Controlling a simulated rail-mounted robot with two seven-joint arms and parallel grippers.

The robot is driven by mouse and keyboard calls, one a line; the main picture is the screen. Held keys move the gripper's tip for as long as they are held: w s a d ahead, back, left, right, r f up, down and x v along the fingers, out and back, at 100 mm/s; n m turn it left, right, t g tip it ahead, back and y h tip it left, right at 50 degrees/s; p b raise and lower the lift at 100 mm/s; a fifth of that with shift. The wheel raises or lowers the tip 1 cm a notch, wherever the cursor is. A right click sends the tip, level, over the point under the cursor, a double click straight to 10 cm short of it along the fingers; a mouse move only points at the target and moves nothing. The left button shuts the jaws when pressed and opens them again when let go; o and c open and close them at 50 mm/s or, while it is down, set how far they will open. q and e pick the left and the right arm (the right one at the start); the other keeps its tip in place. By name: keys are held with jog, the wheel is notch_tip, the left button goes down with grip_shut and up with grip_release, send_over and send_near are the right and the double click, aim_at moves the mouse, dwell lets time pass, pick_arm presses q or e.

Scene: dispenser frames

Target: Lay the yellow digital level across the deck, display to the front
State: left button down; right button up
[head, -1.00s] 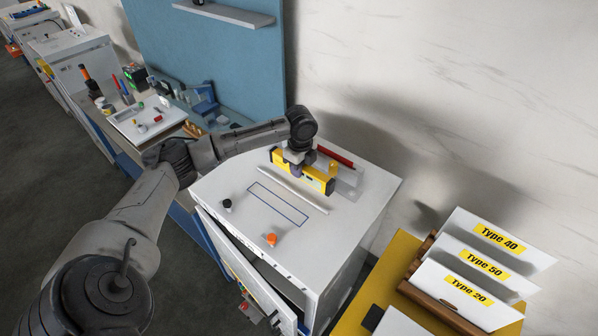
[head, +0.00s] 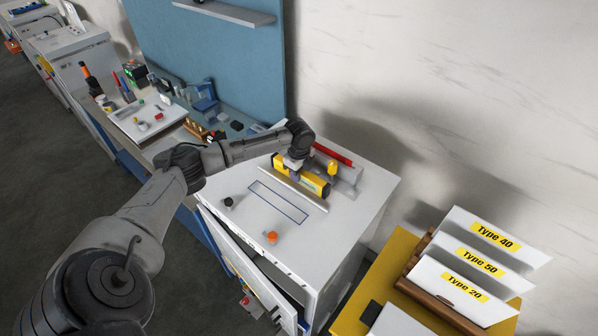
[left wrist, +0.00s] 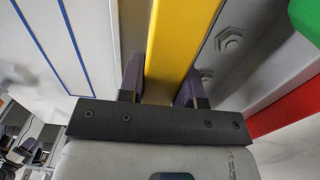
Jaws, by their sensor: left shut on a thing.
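The yellow digital level (head: 314,187) is a long bar with dark patches on its side. It is over the white deck (head: 340,218), behind a thin pale ledge (head: 300,195) and roughly parallel to it. I cannot tell whether it touches the deck. My left gripper (head: 293,168) is shut on it from above near its middle. In the left wrist view the yellow level (left wrist: 178,40) runs between the two dark fingers of the gripper (left wrist: 160,82). A blue outlined rectangle (head: 262,200) on the deck lies in front of the ledge, empty. The display cannot be made out. My right gripper is out of view.
A grey bracket (head: 348,182), a yellow knob (head: 332,167) and a red bar (head: 333,153) stand just behind the level. A black knob (head: 229,202) and an orange knob (head: 271,237) sit on the deck's front part. Type signs (head: 465,288) stand at the right.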

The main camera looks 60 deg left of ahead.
pick_arm(q)
jog(key=shift+f, duration=0.1)
jog(key=c, duration=0.8)
grip_release()
notch_tip(320, 180, up, 11)
jog(key=shift+r+b, duration=0.2)
jog(key=shift+b, duration=0.8)
jog(key=shift+r, duration=0.45)
